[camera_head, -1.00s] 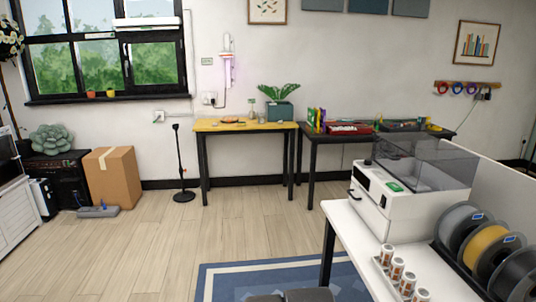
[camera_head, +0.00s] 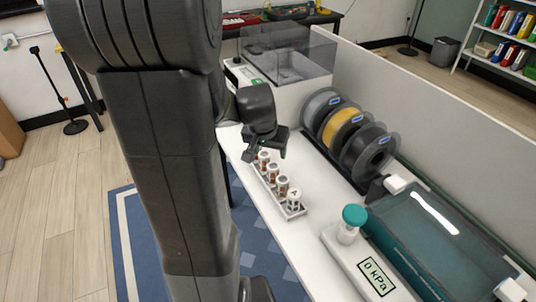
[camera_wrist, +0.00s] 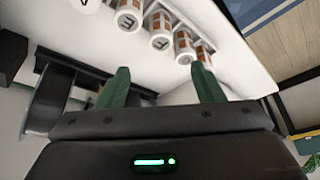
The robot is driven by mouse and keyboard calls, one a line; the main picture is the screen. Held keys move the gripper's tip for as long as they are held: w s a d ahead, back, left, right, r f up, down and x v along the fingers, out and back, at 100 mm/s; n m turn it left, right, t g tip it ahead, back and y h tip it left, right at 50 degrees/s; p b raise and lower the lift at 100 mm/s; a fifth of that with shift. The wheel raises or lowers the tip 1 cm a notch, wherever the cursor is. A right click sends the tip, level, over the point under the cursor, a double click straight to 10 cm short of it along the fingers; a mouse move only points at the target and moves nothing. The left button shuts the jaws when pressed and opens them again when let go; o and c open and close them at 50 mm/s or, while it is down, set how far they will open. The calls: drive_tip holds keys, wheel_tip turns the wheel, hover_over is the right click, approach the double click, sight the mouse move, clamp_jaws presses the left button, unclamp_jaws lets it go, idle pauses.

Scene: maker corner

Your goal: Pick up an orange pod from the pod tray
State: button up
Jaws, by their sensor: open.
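The pod tray (camera_head: 290,212) is a narrow white holder on the white bench, with several pods in a row. Orange-and-white pods (camera_head: 282,187) stand upright in it; the front one (camera_head: 294,199) looks mostly white. My gripper (camera_head: 268,152) is over the far end of the row, partly covering the view there. In the wrist view my gripper (camera_wrist: 160,76) has its two green fingers apart with nothing between them. Orange pods (camera_wrist: 160,31) with dark letters show beyond the fingertips, apart from them. A white round top (camera_wrist: 85,4) is cut off at the upper edge.
Filament spools (camera_head: 345,125) stand right of the tray along a low partition. A teal-capped jar (camera_head: 351,222) stands on a scale-like unit reading 0 kPa (camera_head: 375,275) at the front. A white machine with a clear cover (camera_head: 285,55) is behind.

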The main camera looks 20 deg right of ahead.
sight(272, 167)
drive_tip(key=b+x, duration=0.1)
drive_tip(key=x, duration=0.7)
drive_tip(key=shift+w+f, duration=0.1)
drive_tip(key=shift+f, duration=0.1)
drive_tip(key=shift+b+x, duration=0.4)
drive_tip(key=shift+x, duration=2.25)
drive_tip(key=shift+a, duration=0.1)
drive_tip(key=c, duration=1.1)
